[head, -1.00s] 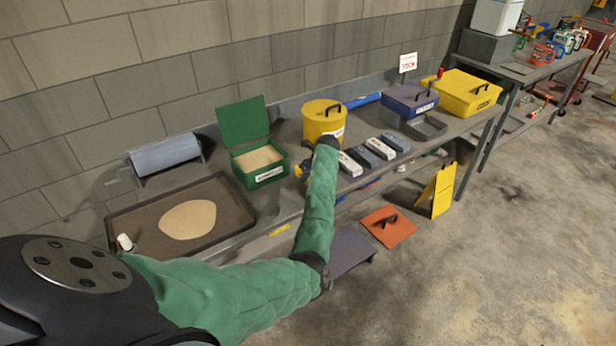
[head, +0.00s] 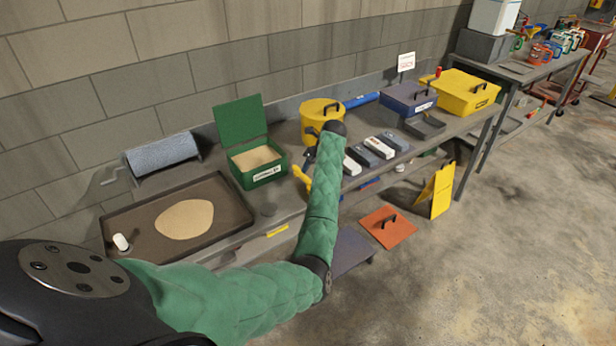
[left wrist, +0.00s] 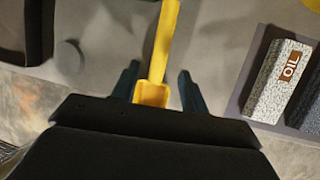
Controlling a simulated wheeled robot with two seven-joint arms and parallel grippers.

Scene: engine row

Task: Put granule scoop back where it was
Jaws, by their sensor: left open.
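The yellow granule scoop (head: 302,178) shows beside my left forearm, at the bench's front edge in the head view. In the left wrist view the scoop (left wrist: 165,45) lies lengthwise between the two dark fingers of my left gripper (left wrist: 159,78), with a gap on each side. The gripper is open; in the head view it (head: 309,156) is partly hidden by my arm. I cannot tell whether the scoop rests fully on the bench. The green granule box (head: 262,178) stands open to the left, with tan granules inside. My right gripper is out of view.
A dark tray (head: 118,222) with a tan granule patch lies at the left, a grey roll (head: 163,153) behind it. A yellow lidded bucket (head: 318,112) stands behind the gripper. Several labelled blocks (head: 378,148) sit close right. An orange plate (head: 388,226) lies on the floor.

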